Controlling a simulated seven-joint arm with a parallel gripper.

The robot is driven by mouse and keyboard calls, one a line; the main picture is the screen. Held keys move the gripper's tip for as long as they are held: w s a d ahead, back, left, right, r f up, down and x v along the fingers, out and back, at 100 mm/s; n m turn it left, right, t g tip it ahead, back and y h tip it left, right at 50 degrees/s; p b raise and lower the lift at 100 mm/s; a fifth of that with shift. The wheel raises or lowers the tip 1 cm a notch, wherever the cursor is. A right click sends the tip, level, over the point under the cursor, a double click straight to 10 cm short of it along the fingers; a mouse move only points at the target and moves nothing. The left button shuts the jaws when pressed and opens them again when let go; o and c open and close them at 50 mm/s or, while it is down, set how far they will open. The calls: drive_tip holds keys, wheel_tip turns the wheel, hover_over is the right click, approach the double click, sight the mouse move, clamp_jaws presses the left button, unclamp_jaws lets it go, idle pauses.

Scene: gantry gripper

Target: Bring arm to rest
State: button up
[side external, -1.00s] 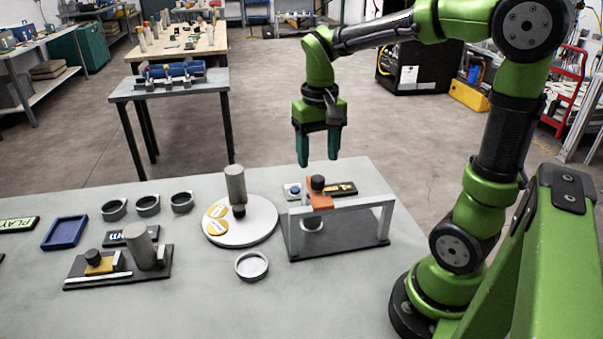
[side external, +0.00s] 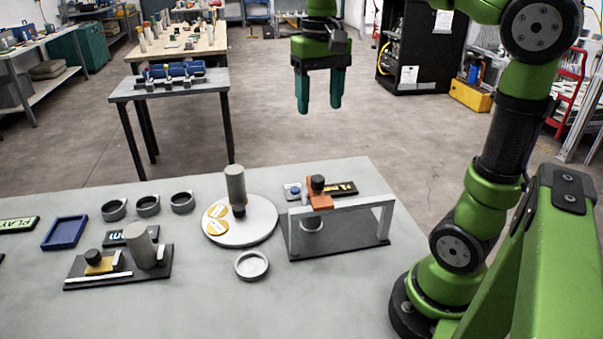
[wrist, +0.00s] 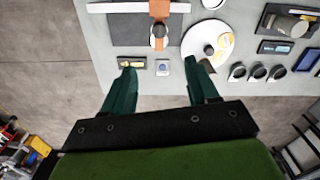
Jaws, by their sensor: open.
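My gripper (side external: 319,108) hangs high above the far side of the table, pointing down. Its two dark green fingers are apart with nothing between them. In the wrist view my gripper (wrist: 162,76) also shows open and empty. Below it stands a small grey gantry (side external: 345,213) with an orange carriage (side external: 320,201) and a black knob (side external: 317,183) on top. Behind the gantry lie a black label plate (side external: 343,188) and a small plate with a blue button (side external: 294,190). My gripper touches none of these.
A white turntable (side external: 262,221) carries a grey cylinder (side external: 236,183) and yellow discs. A grey ring (side external: 251,265), a blue tray (side external: 64,232) and a dark fixture (side external: 118,267) stand on the grey table (side external: 200,305). The air around my gripper is clear.

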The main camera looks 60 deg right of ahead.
idle(0.5)
drive_tip(key=s+a+f+n+t+y, duration=0.2)
drive_tip(key=s+a+f+t, duration=0.4)
drive_tip(key=a+f+t, duration=0.1)
drive_tip(key=shift+s+a+f+n, duration=0.25)
drive_tip(key=shift+a+f+n, duration=0.15)
drive_tip(key=shift+a+f, duration=0.55)
drive_tip(key=shift+a+r, duration=0.15)
idle(0.4)
